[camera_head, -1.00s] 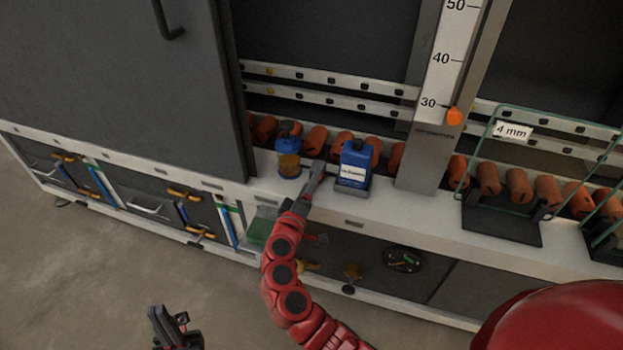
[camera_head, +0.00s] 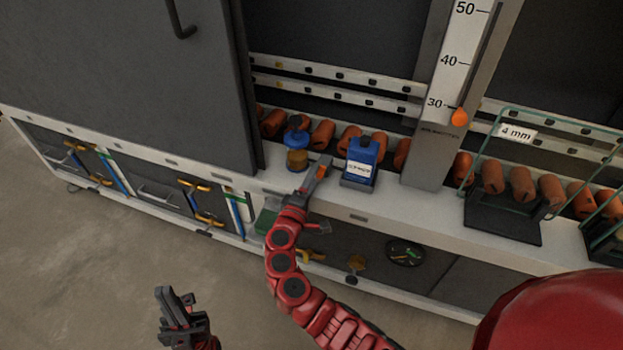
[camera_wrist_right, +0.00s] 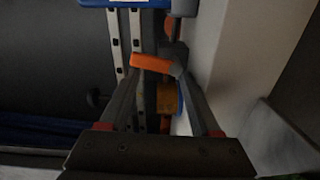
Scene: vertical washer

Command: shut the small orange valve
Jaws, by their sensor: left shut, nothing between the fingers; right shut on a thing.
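The small orange valve handle (camera_head: 321,173) shows at the fingers of my right gripper (camera_head: 321,168), over the white ledge between the amber bottle and the blue can. In the right wrist view the orange handle (camera_wrist_right: 151,63) lies crosswise between the fingertips of my right gripper (camera_wrist_right: 158,68), which is shut on it. The valve's body is mostly hidden behind the fingers. My left gripper (camera_head: 168,300) is shut and empty, low at the left above the floor, away from the machine.
The blue-topped amber bottle (camera_head: 297,152) stands left of my right gripper and the blue can (camera_head: 360,160) right of it, both close. Orange rollers (camera_head: 323,133) line the ledge behind. A gauge column (camera_head: 437,140) with an orange marker (camera_head: 459,117) stands further right. Open floor lies at lower left.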

